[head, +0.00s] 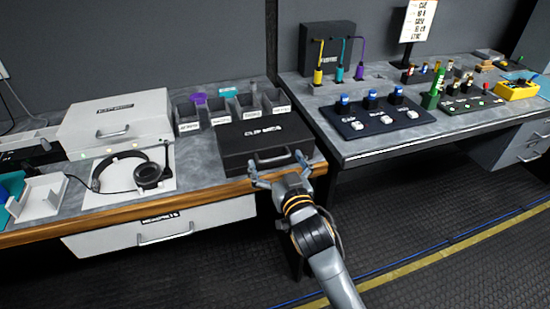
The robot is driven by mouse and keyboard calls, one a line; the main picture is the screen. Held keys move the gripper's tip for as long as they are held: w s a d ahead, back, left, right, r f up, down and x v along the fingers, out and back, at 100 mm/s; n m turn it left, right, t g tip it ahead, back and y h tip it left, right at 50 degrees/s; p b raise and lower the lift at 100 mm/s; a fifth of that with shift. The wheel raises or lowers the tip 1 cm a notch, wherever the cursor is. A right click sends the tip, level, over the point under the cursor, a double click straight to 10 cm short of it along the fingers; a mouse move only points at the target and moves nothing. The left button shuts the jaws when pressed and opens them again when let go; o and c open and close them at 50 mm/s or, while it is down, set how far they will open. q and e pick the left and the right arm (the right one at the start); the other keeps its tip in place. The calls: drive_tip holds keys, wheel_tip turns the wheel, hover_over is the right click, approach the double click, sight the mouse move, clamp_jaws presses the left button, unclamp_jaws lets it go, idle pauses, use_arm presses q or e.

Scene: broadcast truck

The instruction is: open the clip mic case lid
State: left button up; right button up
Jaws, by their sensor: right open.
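The clip mic case (238,137) is a black box with a pale label on its top and a handle on its front. It sits at the right end of the left bench, and its lid is down. My right gripper (280,174) is open at the front of the case, with its fingers spread to either side of the handle (273,156). I cannot tell whether the fingers touch the case. My left gripper is not in view.
A white case (115,112) and headphones (149,174) on a white mat lie left of the black case. Labelled bins (188,122) stand behind it. A gap separates this bench from the right bench (345,146), which holds a blue-knobbed panel (372,120).

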drive_tip(key=shift+w+a, duration=0.1)
drive_tip(key=shift+w, duration=0.25)
